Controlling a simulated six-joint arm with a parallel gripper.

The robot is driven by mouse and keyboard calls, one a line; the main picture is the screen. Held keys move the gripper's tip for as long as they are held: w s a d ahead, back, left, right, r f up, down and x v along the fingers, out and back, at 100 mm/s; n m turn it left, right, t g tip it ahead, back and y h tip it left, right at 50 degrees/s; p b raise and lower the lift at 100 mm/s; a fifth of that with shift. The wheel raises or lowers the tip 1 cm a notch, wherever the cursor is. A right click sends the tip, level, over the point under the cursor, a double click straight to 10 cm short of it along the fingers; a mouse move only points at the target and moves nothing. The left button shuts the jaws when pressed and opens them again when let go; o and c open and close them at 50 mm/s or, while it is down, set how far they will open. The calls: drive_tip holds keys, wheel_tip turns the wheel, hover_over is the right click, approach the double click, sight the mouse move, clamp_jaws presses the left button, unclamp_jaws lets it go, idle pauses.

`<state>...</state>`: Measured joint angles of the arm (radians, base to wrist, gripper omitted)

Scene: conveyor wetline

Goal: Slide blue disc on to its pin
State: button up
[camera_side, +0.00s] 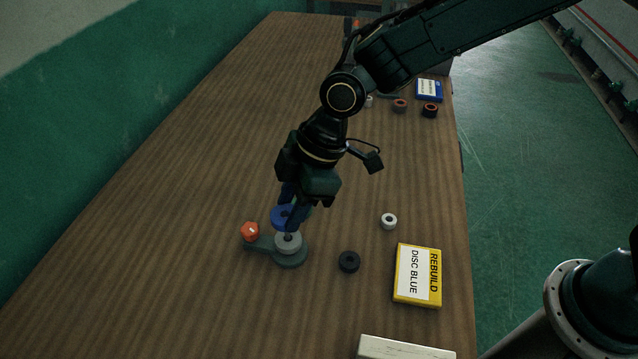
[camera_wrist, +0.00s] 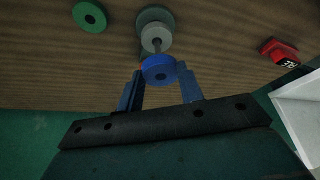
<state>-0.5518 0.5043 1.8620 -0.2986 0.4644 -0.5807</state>
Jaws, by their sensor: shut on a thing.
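The blue disc (camera_side: 281,217) is held in my gripper (camera_side: 290,208), which is shut on its sides. The pin (camera_wrist: 157,45) also shows in the wrist view, just beyond the blue disc. The blue disc appears higher than the grey one; whether it touches the pin I cannot tell.
A green disc (camera_wrist: 89,16) shows in the wrist view. The table's left is clear.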

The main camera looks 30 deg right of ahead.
sight(295, 236)
drive_tip(key=shift+f, duration=2.5)
drive_tip(key=o, duration=1)
drive_tip(key=shift+o, duration=0.2)
drive_tip(key=shift+r, duration=0.1)
drive_tip(key=v, duration=1.3)
drive_tip(key=shift+d+r, duration=0.15)
drive_tip(key=shift+r, duration=0.2)
